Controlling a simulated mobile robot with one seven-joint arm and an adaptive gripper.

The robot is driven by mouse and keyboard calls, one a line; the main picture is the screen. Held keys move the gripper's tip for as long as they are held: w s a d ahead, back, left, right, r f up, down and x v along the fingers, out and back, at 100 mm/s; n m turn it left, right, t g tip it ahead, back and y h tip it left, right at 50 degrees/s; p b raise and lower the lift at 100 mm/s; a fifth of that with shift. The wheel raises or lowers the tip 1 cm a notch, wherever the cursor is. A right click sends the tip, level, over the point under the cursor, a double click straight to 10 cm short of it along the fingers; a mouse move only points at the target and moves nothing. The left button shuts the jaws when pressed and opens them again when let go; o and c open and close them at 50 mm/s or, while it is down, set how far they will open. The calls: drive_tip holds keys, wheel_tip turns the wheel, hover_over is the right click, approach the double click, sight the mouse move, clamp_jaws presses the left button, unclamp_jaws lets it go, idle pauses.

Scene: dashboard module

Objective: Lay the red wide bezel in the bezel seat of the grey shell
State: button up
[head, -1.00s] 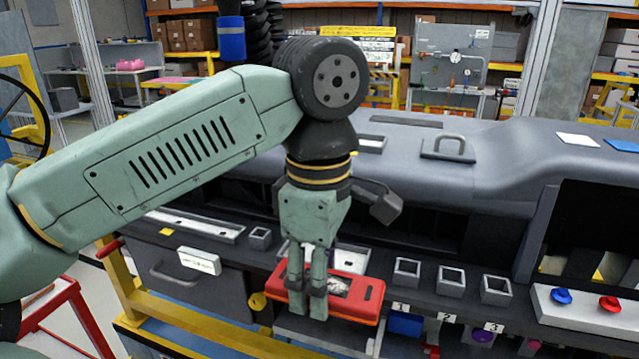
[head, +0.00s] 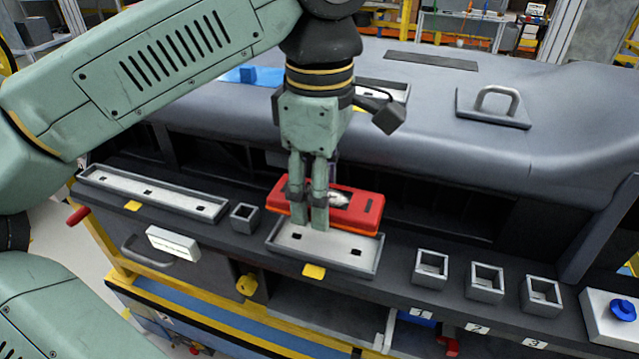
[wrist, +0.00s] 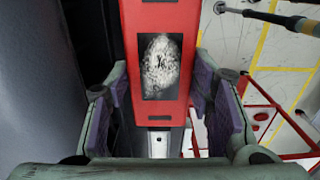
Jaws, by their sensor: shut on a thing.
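The red wide bezel (head: 355,208), with an orange lower edge, is held level in my gripper (head: 308,215). My gripper is shut on it. In the wrist view the red bezel (wrist: 160,15) runs between the purple-padded fingers (wrist: 165,115) and shows a dark speckled window. In the head view it hides the back edge of a pale-floored tray (head: 335,247) on the front ledge; the height gap cannot be told. The grey shell (head: 430,120) lies behind. A pale-floored, framed recess (head: 398,92) in its top, possibly the bezel seat, is partly hidden by my gripper.
A long shallow tray (head: 150,195) and a small square holder (head: 245,217) stand left on the ledge. Several square holders (head: 432,267) and a box with a blue button (head: 622,310) stand right. A raised handle (head: 495,103) and a blue piece (head: 250,75) are on the shell.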

drive_tip(key=shift+f+b, duration=2.3)
drive_tip(key=shift+f, duration=0.8)
drive_tip(key=o, duration=1.2)
drive_tip(key=shift+o, duration=0.2)
wheel_tip(320, 180, up, 8)
drive_tip(key=shift+d+f, duration=0.1)
drive_tip(key=shift+f, duration=0.15)
